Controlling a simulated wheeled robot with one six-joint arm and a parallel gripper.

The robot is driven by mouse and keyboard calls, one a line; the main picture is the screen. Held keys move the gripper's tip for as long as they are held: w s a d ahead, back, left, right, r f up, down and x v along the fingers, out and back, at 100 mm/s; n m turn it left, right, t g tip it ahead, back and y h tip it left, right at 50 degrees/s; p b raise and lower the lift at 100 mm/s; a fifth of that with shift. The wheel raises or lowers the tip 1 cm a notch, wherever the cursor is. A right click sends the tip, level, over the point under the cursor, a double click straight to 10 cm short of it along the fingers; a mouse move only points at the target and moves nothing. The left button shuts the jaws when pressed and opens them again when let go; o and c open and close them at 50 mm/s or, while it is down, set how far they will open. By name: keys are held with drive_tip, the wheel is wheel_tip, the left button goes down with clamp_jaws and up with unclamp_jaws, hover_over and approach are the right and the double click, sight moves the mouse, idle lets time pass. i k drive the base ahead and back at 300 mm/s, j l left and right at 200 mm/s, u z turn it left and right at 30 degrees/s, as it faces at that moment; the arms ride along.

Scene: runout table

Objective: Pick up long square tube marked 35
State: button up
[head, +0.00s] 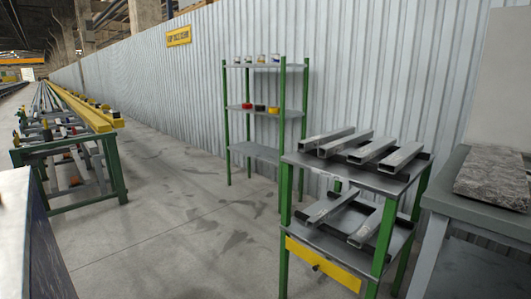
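Several grey square tubes lie on the top shelf of a green-legged stand (345,179) at the right. From left to right they are a far-left tube (326,138), a second tube (345,145), a third tube (371,149) and a right tube (401,156). Two more tubes lie on the shelf below, a left one (331,207) and a right one (366,227). Pale marks show on some tubes, but they are too small to read, so I cannot tell which is marked 35. My gripper is not in view.
A green shelf unit (267,107) with small coloured items stands behind, against a corrugated wall (360,70). A grey bench (450,195) adjoins at right. A long green-framed table (66,147) with yellow beams runs back at left. Concrete floor (190,200) between is clear.

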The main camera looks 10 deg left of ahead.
sight(304, 145)
drive_tip(key=k+l+u, duration=0.25)
drive_tip(key=u, duration=0.2)
drive_tip(key=l+u, duration=0.15)
drive_tip(key=l, duration=0.45)
drive_tip(key=k+l+u, duration=0.15)
drive_tip(key=l, duration=0.5)
drive_tip(key=l+u, duration=0.2)
drive_tip(key=l, duration=0.4)
drive_tip(key=i+j+u, duration=0.1)
drive_tip(key=u, duration=0.25)
drive_tip(key=i+u, duration=0.35)
drive_tip(key=i, duration=4.95)
